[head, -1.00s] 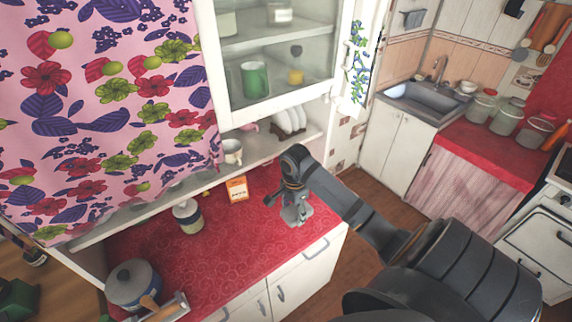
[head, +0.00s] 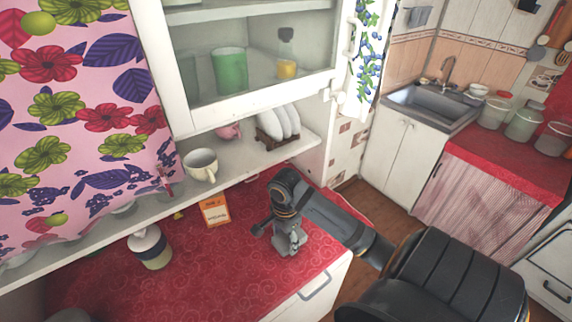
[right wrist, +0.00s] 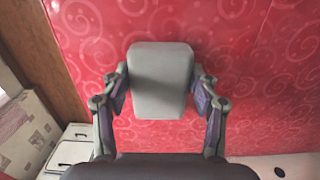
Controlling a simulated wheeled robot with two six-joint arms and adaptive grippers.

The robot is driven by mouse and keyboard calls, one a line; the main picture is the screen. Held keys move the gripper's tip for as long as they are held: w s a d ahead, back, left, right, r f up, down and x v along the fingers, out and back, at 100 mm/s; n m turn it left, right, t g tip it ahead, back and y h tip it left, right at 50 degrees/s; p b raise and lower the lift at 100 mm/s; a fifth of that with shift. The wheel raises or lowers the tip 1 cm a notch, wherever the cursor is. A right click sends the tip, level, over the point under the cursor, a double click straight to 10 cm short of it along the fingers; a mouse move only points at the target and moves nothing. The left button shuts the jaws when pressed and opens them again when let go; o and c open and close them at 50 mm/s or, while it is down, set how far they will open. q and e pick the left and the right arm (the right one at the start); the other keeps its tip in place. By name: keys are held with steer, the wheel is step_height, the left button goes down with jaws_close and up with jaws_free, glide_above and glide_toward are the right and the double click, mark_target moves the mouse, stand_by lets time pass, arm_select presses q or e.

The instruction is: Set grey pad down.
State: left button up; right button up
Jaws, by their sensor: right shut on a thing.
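The grey pad (right wrist: 160,82) is a light grey block with rounded corners, seen in the right wrist view. My right gripper (right wrist: 160,92) is shut on it, with one finger against each side. The red patterned counter (right wrist: 240,60) lies behind the pad. In the head view my right gripper (head: 289,243) points down over the right part of the red counter (head: 215,270). The pad is hard to tell from the fingers there, and I cannot tell whether it touches the counter. My left gripper is not in view.
An orange box (head: 215,211) and a lidded jar (head: 150,247) stand on the counter to the left of the gripper. A shelf with a white mug (head: 201,166) and a plate rack (head: 278,127) runs behind. The counter's front middle is clear.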

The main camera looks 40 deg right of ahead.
mark_target(285, 240)
steer(key=shift+s+f, duration=0.1)
steer(key=shift+f, duration=0.05)
steer(key=shift+c, duration=0.4)
steer(key=shift+s+a, duration=0.15)
steer(key=shift+s+a+r, duration=0.1)
steer(key=shift+a+r, duration=0.15)
steer(key=shift+r, duration=0.05)
steer(key=o, duration=0.6)
steer(key=shift+f, duration=0.15)
steer(key=o, duration=0.5)
steer(key=shift+d, duration=0.15)
steer(key=r, duration=0.4)
steer(key=shift+w+r+p, duration=0.2)
steer(key=shift+r+p, duration=0.1)
steer(key=shift+r, duration=0.1)
arm_select(q)
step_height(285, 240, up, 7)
steer(key=p, duration=0.6)
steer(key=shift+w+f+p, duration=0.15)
steer(key=shift+p, duration=0.25)
arm_select(e)
step_height(285, 240, up, 8)
steer(key=shift+f, duration=0.25)
